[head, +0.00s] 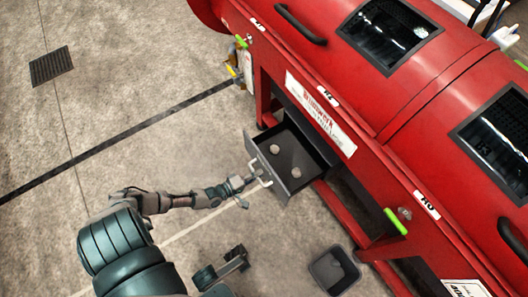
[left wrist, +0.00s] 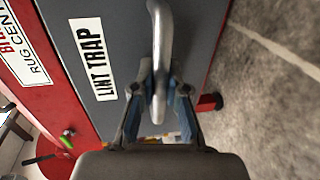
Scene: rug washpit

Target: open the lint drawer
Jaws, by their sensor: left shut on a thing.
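The grey lint drawer (head: 284,160) is pulled out from under the red machine in the head view. Two small round pale lumps (head: 274,149) lie inside it. In the left wrist view its front (left wrist: 115,45) carries a white "LINT TRAP" label (left wrist: 93,60). My left gripper (head: 257,179) is at the drawer's front. It is shut on the drawer's silver handle (left wrist: 160,40), whose bar runs between the two fingers in the left wrist view (left wrist: 160,95). My right gripper does not clearly show.
The red machine (head: 385,85) with dark windows fills the right side. A dark bin (head: 334,270) stands on the floor in front of it. A floor drain grate (head: 51,65) lies at upper left. The concrete floor at left is clear.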

